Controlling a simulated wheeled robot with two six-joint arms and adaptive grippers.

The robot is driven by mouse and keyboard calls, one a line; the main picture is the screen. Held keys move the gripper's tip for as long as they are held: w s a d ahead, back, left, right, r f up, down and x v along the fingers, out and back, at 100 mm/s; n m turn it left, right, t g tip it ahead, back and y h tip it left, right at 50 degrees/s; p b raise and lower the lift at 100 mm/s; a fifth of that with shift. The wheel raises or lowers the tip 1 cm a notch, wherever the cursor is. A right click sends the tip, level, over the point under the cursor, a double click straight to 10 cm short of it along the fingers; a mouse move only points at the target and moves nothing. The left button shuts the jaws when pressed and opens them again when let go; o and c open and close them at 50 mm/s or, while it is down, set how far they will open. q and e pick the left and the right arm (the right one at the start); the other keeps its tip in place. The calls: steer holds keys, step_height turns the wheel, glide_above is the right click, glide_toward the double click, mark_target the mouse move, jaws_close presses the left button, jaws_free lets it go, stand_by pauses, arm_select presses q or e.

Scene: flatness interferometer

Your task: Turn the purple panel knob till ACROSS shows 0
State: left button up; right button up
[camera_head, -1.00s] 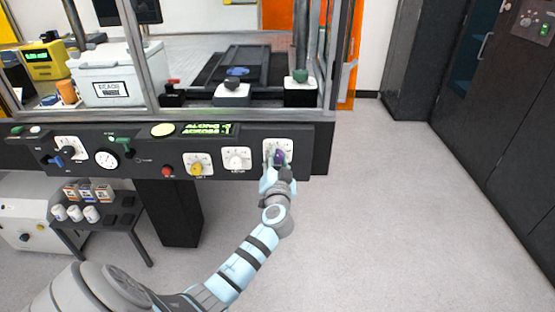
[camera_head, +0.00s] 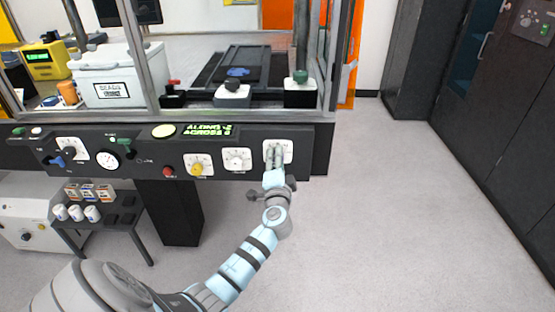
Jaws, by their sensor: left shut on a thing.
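My left gripper (camera_head: 275,155) reaches up to the white plate (camera_head: 286,147) at the right end of the dark front panel (camera_head: 220,170). It is shut on the purple knob, which its fingers hide in the head view. The green lettering on the panel display (camera_head: 207,130) is garbled, so I cannot read the ACROSS value. My right gripper is out of view.
A yellow knob (camera_head: 198,167), a white knob (camera_head: 237,159) and a red button (camera_head: 169,171) sit left of my gripper on the same panel. A small dark table (camera_head: 112,226) stands below at left. The floor (camera_head: 400,220) to the right is clear.

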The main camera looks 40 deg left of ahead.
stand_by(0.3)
arm_select(q)
steer(key=o, duration=1.2)
steer(key=v, duration=1.2)
steer(key=shift+w+d+r, duration=0.1)
